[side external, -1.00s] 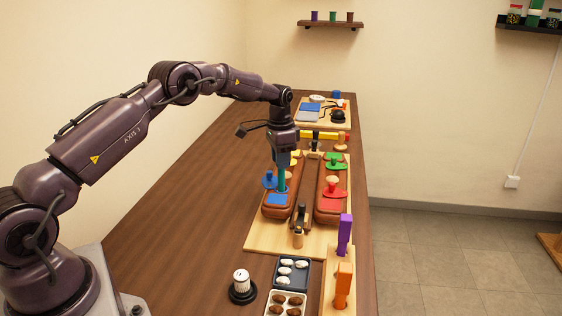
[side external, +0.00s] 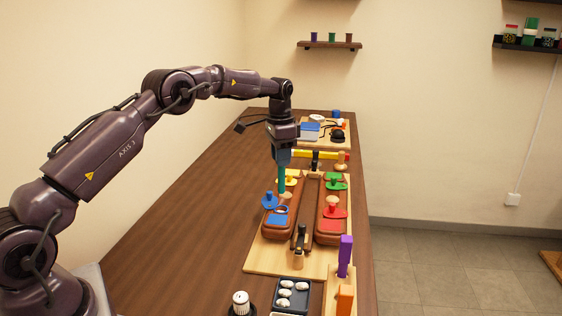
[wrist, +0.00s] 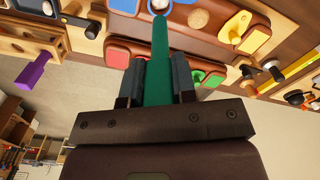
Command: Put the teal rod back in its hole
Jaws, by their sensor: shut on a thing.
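The teal rod (side external: 282,180) hangs upright below my gripper (side external: 282,157), which is shut on its upper part. In the wrist view the rod (wrist: 160,65) runs between the two fingers of my gripper (wrist: 155,75). A blue ring (side external: 281,209) lies on the left brown block (side external: 278,230), near a blue patch. The rod's lower end appears above the ring and apart from it, slightly towards the far side. The ring (wrist: 160,6) also shows beyond the rod's tip in the wrist view. I cannot see into any hole there.
A blue knobbed piece (side external: 269,202) stands left of the ring and a pale wooden knob (side external: 286,196) close behind it. A right brown block (side external: 331,229) carries red and green pieces. A purple upright (side external: 345,252) stands at the front right. The left tabletop is clear.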

